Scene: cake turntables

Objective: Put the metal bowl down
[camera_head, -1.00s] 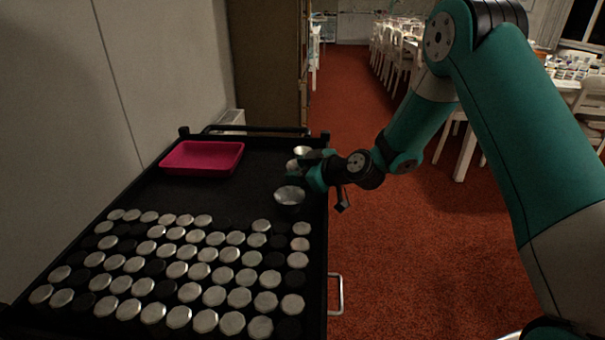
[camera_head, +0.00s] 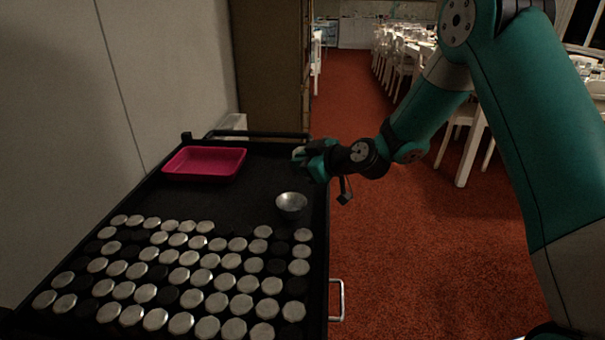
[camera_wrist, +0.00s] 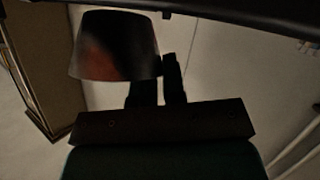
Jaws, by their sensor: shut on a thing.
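My gripper (camera_head: 303,155) is over the far right part of the black cart top, near its right edge. In the wrist view my gripper (camera_wrist: 166,68) is shut on the metal bowl (camera_wrist: 113,48), which is dark with a reddish reflection. The fingers meet the bowl's side near its rim. In the head view the held bowl is mostly hidden by the gripper, and I cannot tell whether it touches the cart top. A second metal bowl (camera_head: 291,203) stands upright on the cart, nearer, apart from the gripper.
A pink tray (camera_head: 205,162) lies at the cart's back left. Many round silver and black pieces (camera_head: 180,270) fill the near half of the black cart (camera_head: 235,205). Bare surface lies between tray and bowl. A wall is at left, a brown cabinet (camera_head: 270,70) behind.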

